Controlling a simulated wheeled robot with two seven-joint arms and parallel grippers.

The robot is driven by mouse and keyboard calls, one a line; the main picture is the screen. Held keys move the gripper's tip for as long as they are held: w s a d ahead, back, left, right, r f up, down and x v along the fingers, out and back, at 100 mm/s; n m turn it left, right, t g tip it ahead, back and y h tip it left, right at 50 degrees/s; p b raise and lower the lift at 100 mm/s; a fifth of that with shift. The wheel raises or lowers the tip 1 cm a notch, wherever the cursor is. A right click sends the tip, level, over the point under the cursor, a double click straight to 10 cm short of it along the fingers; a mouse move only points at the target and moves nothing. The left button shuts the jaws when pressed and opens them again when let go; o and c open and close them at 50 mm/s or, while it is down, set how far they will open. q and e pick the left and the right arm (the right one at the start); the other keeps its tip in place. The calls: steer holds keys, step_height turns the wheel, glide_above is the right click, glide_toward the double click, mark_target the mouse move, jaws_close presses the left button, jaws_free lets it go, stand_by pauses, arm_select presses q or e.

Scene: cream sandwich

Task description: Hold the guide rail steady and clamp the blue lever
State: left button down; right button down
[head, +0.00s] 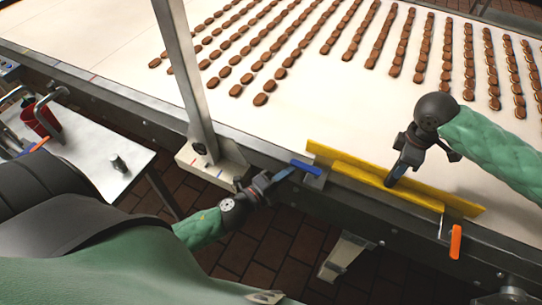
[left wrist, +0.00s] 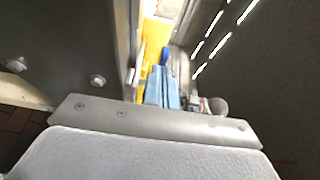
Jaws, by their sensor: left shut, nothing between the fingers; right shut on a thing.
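The yellow guide rail (head: 405,187) lies along the near edge of the conveyor; part of it also shows in the left wrist view (left wrist: 153,38). My right gripper (head: 391,180) is shut on the guide rail near its middle. The blue lever (head: 306,168) sits on a clamp at the rail's left end. My left gripper (head: 285,175) is shut and empty, with its fingertips close to the lever's left end. In the left wrist view the light-blue fingers (left wrist: 163,88) are together, and the darker blue lever (left wrist: 165,55) shows just beyond them. I cannot tell whether they touch.
An orange lever (head: 455,242) hangs at the rail's right end. Rows of brown cookies (head: 290,60) lie on the white belt (head: 120,40). A grey upright post (head: 185,70) stands left of the lever. A side table (head: 95,160) holds a red cup (head: 40,120).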

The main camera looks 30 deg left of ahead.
arm_select(q)
steer(key=w+a+v, duration=0.1)
steer(key=a+v, duration=0.1)
steer(key=v, duration=1)
steer(key=shift+s+a, duration=0.15)
steer(key=shift+s, duration=0.1)
arm_select(e)
steer(key=c, duration=0.9)
jaws_free()
steer(key=shift+c, duration=0.2)
step_height(320, 180, up, 9)
steer(key=p, duration=0.8)
arm_select(q)
step_height(320, 180, up, 8)
steer(key=shift+r, duration=0.1)
